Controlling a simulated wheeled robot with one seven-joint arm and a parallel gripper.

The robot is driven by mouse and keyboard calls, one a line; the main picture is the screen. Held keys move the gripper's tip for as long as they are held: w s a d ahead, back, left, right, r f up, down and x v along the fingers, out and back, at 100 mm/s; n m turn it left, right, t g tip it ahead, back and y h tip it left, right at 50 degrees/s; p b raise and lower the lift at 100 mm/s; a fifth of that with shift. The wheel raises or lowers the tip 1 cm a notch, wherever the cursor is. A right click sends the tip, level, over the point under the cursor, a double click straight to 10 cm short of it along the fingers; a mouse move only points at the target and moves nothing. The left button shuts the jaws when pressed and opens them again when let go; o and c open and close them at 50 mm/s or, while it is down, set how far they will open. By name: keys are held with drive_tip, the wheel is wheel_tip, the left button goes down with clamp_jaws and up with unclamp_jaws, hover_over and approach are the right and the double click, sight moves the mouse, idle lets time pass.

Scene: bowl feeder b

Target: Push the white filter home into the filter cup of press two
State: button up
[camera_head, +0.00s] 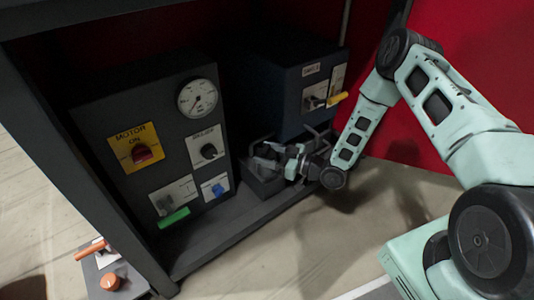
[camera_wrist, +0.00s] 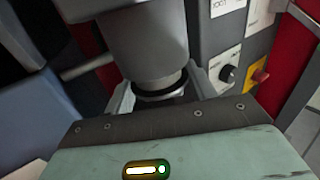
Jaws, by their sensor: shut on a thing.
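My gripper (camera_head: 268,160) reaches over a small dark block (camera_head: 262,183) on the low shelf, between the two dark cabinets. In the wrist view my gripper (camera_wrist: 163,92) has a finger on each side of the narrow, dark-ringed lower end of a large grey cylinder (camera_wrist: 145,40). It looks shut on that narrow end. I cannot make out the white filter or the filter cup in either view.
A dark panel (camera_head: 175,105) with a gauge, a red knob and switches stands left of my gripper. A second dark cabinet (camera_head: 280,80) with a yellow handle (camera_head: 337,98) stands behind it. A dark post (camera_head: 85,170) bounds the left. Open floor (camera_head: 290,255) lies in front.

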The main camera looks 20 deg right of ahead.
drive_tip(key=shift+f, duration=0.75)
idle(2.0)
drive_tip(key=shift+s+f, duration=0.1)
drive_tip(key=shift+f, duration=0.1)
idle(1.5)
drive_tip(key=shift+r+p, duration=0.35)
drive_tip(key=shift+p, duration=0.45)
idle(2.8)
